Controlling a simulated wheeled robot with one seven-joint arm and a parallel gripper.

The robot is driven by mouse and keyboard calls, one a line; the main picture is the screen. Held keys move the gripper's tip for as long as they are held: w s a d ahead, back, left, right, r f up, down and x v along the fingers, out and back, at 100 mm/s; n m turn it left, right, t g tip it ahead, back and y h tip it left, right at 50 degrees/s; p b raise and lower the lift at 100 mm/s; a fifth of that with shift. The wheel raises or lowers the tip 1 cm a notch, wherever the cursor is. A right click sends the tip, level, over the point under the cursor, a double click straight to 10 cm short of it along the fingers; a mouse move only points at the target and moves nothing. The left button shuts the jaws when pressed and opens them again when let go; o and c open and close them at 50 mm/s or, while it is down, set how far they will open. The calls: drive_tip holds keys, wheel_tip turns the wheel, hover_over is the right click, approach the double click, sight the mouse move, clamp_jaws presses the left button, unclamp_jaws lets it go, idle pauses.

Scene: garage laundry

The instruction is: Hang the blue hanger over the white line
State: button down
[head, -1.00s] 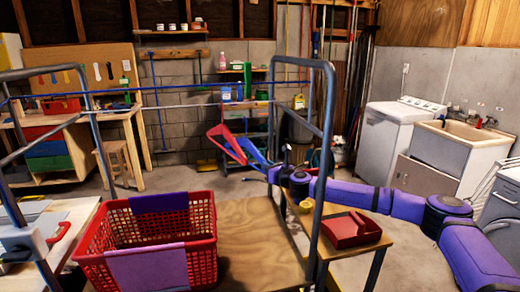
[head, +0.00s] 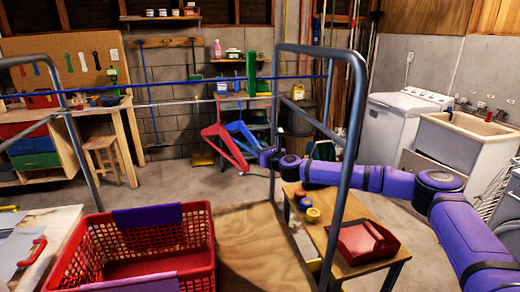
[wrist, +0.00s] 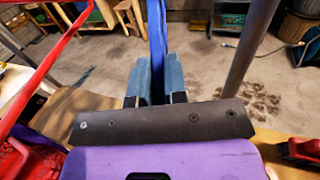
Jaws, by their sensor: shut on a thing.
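The blue hanger (head: 240,132) is in the middle of the head view, tilted, with its lower right end at my gripper (head: 264,156). In the wrist view my gripper (wrist: 157,85) is shut on a blue bar of the hanger (wrist: 157,35), which stands between the two fingers. The white line (head: 180,102) runs across the rack below a blue line (head: 180,86). A red hanger (head: 222,136) appears just left of the blue one.
A metal rack post (head: 352,140) stands close to my arm. A red basket (head: 200,235) is at the front left. A small wooden table (head: 325,225) with a red tray (head: 365,243) is right of it. Concrete floor behind the rack is partly clear.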

drive_tip(key=shift+s+d, duration=0.1)
drive_tip(key=shift+s, duration=0.05)
drive_tip(key=shift+s+d, duration=1.25)
drive_tip(key=shift+s, duration=3.1)
drive_tip(key=shift+s+d, duration=1.2)
drive_tip(key=shift+s, duration=3.1)
drive_tip(key=shift+r, duration=4.6)
drive_tip(key=shift+w+a+f, duration=0.25)
drive_tip(key=shift+w+f, duration=0.6)
drive_tip(key=shift+f, duration=0.15)
drive_tip(key=shift+w+a+f, duration=0.2)
drive_tip(key=shift+w+f, duration=0.6)
drive_tip(key=shift+f, duration=0.2)
drive_tip(key=c, duration=1.1)
unclamp_jaws()
